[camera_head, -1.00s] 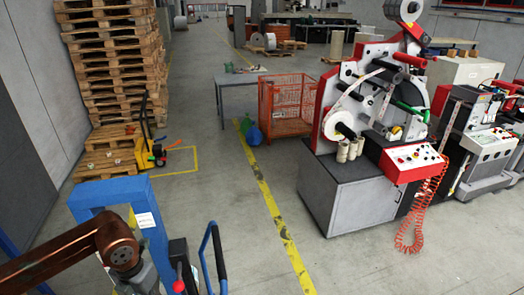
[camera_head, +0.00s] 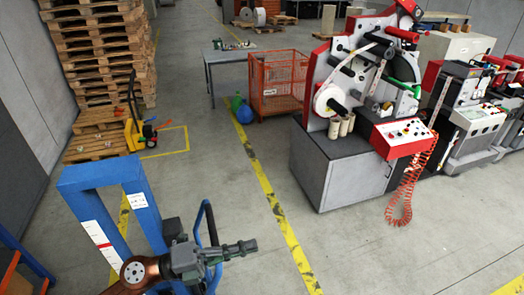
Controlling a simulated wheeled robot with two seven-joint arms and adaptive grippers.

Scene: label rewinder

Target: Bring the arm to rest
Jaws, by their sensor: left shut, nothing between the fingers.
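My left gripper (camera_head: 250,246) is at the bottom, left of centre, in the head view. It points to the right, is shut and holds nothing. My copper-coloured left arm comes in behind it from the bottom edge. The gripper appears in front of the dark blue curved handle of a blue frame (camera_head: 99,180); I cannot tell whether they touch. My right gripper is not in view.
The label rewinder (camera_head: 352,110) stands on a grey cabinet at the right, with a coiled red hose. An orange mesh crate (camera_head: 279,85), a grey table (camera_head: 231,56), stacked pallets (camera_head: 100,45) and a yellow pallet jack (camera_head: 138,132) stand farther back. The floor at lower centre is clear.

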